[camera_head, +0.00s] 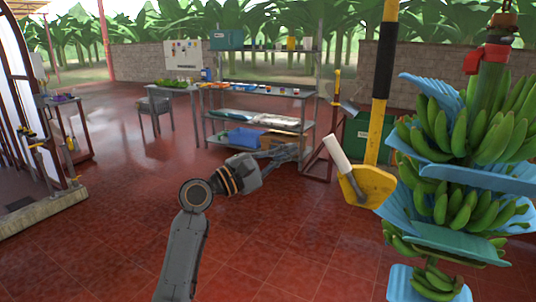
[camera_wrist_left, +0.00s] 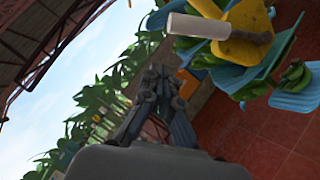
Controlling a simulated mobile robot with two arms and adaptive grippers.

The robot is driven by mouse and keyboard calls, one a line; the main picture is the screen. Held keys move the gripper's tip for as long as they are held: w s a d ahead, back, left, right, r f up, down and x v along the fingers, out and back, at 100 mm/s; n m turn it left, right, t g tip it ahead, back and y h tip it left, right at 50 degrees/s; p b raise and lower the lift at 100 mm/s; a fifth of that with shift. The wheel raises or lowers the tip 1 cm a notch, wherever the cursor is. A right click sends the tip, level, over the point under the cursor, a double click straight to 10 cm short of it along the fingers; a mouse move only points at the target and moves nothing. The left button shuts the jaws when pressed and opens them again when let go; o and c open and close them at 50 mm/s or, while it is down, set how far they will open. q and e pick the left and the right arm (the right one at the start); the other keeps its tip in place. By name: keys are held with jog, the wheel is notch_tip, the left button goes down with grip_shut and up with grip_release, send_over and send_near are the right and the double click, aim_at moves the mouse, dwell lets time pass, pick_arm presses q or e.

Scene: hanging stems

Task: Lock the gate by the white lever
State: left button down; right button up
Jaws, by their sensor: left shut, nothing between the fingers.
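The white lever (camera_head: 337,153) slants up to the left from a dark pivot arm on a yellow plate (camera_head: 374,187). The plate sits at the foot of a black and yellow post (camera_head: 383,75). In the left wrist view the white lever (camera_wrist_left: 198,26) lies near the top, right of the fingers, with the yellow plate (camera_wrist_left: 245,38) at its right end. My left gripper (camera_head: 297,150) is shut and empty, to the left of the lever in the picture and apart from it. Its fingers also show in the left wrist view (camera_wrist_left: 157,82). My right gripper is not in view.
A hanging stem of green bananas (camera_head: 460,130) with blue sheets (camera_head: 460,176) is close on the right. A metal shelf (camera_head: 262,90) with trays stands behind my gripper. A table (camera_head: 178,88) and chair are further left. The red tiled floor (camera_head: 110,240) is clear at front left.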

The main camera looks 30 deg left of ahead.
pick_arm(q)
jog(key=d, duration=0.1)
jog(key=w+d+r+p, duration=0.1)
jog(key=d, duration=0.1)
jog(key=w+d+r+p, duration=0.1)
jog(key=shift+d, duration=0.3)
jog(key=shift+w, duration=0.1)
